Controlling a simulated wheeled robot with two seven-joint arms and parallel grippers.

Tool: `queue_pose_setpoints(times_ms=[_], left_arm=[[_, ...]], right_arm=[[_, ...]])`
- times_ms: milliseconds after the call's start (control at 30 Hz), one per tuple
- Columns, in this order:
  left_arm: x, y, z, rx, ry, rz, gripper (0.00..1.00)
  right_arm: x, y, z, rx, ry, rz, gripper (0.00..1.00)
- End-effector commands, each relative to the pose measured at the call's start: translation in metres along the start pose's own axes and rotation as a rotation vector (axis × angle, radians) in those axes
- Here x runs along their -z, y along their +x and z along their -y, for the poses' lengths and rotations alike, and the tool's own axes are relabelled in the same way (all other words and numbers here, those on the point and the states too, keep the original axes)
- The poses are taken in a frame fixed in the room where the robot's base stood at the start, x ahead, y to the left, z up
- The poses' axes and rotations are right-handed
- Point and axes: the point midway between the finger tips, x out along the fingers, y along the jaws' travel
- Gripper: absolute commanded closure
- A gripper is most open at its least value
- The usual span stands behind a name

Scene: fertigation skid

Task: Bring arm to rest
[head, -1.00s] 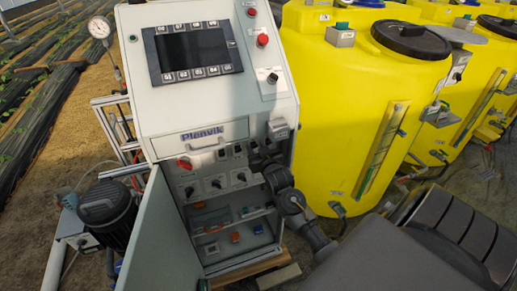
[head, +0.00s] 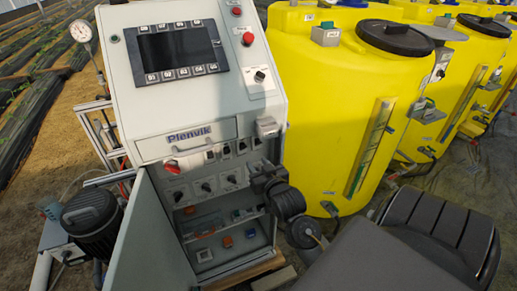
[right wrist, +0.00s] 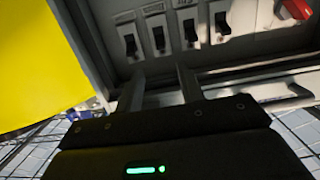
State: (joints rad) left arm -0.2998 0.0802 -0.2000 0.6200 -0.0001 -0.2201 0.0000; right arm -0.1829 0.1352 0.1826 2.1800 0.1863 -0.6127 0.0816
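My right gripper (head: 256,168) is in front of the right side of the grey control cabinet (head: 200,105), close to the row of black rocker switches (head: 226,150). In the right wrist view its two fingers stand apart with nothing between them (right wrist: 160,88). Several rocker switches (right wrist: 158,38) show just beyond the fingertips, with a red rotary knob (right wrist: 293,9) at the upper right. Whether a fingertip touches the panel is not clear. My left gripper is out of view.
The cabinet door (head: 150,240) hangs open at the lower left. Large yellow tanks (head: 330,110) stand to the right. A dark motor (head: 92,218) and a pressure gauge (head: 82,31) are at the left. Bare ground shows between the tanks and the cabinet base.

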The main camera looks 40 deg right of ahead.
Motion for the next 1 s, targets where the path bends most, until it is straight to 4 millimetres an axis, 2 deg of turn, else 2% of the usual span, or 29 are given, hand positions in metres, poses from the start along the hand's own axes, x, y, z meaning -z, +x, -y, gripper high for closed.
queue_pose_setpoints(times_ms=[400, 467, 567, 667, 700, 767, 800, 867, 900, 967, 1000], left_arm=[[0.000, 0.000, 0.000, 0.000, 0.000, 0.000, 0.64], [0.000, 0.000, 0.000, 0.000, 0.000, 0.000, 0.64], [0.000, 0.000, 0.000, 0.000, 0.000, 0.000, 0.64], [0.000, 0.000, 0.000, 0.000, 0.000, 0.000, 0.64], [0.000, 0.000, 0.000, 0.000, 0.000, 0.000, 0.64], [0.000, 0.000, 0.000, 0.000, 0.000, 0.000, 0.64], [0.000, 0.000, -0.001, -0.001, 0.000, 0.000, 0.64], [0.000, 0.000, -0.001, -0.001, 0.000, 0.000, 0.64], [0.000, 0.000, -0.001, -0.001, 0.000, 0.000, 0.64], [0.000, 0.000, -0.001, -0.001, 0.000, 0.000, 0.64], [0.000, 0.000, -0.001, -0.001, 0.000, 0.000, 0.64]], right_arm=[[0.003, 0.000, 0.001, 0.003, -0.008, -0.016, 0.62], [-0.010, 0.006, 0.001, 0.006, -0.025, -0.005, 0.62], [-0.055, 0.018, 0.007, 0.023, -0.060, 0.064, 0.62], [-0.126, 0.026, 0.017, 0.053, -0.103, 0.177, 0.62], [-0.158, 0.026, 0.021, 0.068, -0.121, 0.229, 0.62], [-0.207, 0.021, 0.028, 0.093, -0.148, 0.308, 0.62], [-0.239, 0.014, 0.031, 0.109, -0.165, 0.360, 0.62], [-0.286, 0.001, 0.036, 0.135, -0.191, 0.439, 0.62], [-0.317, -0.011, 0.038, 0.152, -0.207, 0.493, 0.62], [-0.362, -0.032, 0.041, 0.178, -0.231, 0.572, 0.62], [-0.390, -0.048, 0.043, 0.196, -0.246, 0.624, 0.62]])
